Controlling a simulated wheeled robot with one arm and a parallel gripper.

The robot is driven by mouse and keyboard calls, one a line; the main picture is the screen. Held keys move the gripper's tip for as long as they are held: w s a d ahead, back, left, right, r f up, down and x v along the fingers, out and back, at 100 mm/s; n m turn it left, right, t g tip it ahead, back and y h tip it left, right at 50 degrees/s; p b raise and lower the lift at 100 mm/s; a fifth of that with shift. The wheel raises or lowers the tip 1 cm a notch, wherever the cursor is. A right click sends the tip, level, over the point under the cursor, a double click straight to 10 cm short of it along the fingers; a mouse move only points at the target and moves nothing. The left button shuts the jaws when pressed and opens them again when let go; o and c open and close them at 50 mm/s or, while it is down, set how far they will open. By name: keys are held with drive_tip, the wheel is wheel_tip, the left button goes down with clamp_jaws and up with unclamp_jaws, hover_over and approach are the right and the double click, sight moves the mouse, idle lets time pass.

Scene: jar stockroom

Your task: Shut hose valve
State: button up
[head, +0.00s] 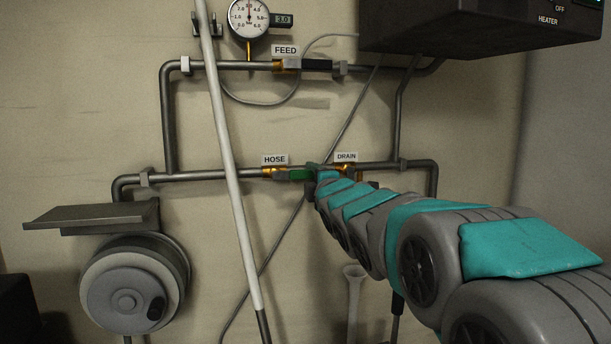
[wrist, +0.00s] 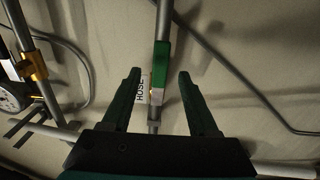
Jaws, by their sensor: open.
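The hose valve (head: 270,171) is a brass fitting on the lower pipe under a HOSE label (head: 274,159). Its green handle (head: 297,174) lies along the pipe, pointing right. In the wrist view the green handle (wrist: 160,65) runs along the pipe between my fingers, with the HOSE label (wrist: 141,91) beside it. My gripper (wrist: 158,75) is open, one dark green finger on each side of the handle, with gaps showing on both sides. In the head view my gripper (head: 314,172) is at the handle's right end, partly hidden by my arm.
The drain valve (head: 345,168) with its DRAIN label (head: 346,156) is just right, partly behind my arm. The feed valve (head: 317,65) and a gauge (head: 248,17) are above. A white pole (head: 232,160) leans across the pipes left of the hose valve. A dark heater box (head: 480,30) overhangs upper right.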

sight(306, 175)
drive_tip(key=x, duration=0.4)
drive_tip(key=shift+w+a+f, duration=0.1)
drive_tip(key=shift+w+f, duration=0.05)
drive_tip(key=shift+w, duration=0.1)
drive_tip(key=shift+x, duration=0.8)
clamp_jaws()
idle(0.6)
